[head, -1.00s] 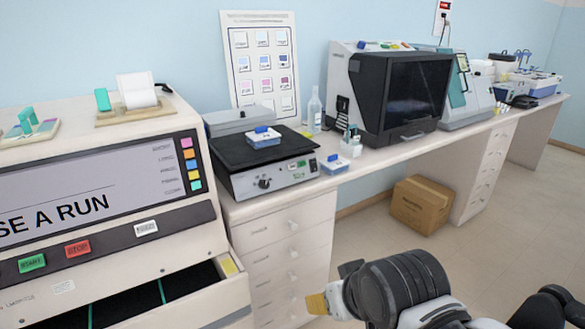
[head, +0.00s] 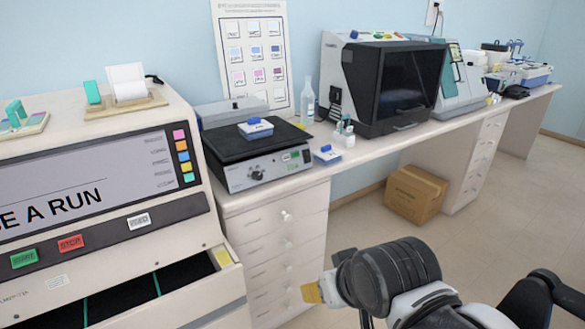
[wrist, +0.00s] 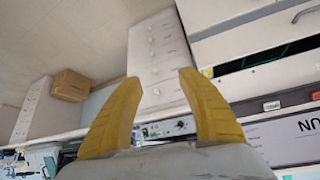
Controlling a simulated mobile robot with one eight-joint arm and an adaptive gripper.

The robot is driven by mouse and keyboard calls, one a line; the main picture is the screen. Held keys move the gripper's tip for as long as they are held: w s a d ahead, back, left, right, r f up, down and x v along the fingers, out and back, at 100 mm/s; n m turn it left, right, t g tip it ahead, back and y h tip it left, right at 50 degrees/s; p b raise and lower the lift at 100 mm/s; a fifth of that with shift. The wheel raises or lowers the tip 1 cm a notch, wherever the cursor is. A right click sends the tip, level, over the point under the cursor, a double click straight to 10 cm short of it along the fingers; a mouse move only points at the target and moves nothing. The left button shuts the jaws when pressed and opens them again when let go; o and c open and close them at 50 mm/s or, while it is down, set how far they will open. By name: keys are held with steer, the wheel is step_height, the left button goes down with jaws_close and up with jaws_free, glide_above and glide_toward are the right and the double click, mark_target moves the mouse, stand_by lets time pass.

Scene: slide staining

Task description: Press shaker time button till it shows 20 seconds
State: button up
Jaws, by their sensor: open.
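The shaker (head: 240,178) stands on the white bench, a grey box with a black top plate. Its front panel has a round knob (head: 257,175) and a small greenish display (head: 293,156); the digits are too small to read, and I cannot make out the time button. A blue-and-white rack (head: 255,129) sits on the plate. My gripper (head: 312,293) is low in front of the bench drawers, apart from the shaker. In the wrist view my gripper (wrist: 160,76) has its two yellow fingers spread and empty, with the shaker panel (wrist: 170,128) seen between them.
A large staining machine (head: 110,225) with an open front drawer stands left of the shaker. A small blue-topped container (head: 326,154), a bottle (head: 307,102) and a dark-windowed machine (head: 385,90) stand to the right. A cardboard box (head: 415,193) sits on the floor.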

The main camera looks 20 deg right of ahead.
jaws_close()
stand_by(1.1)
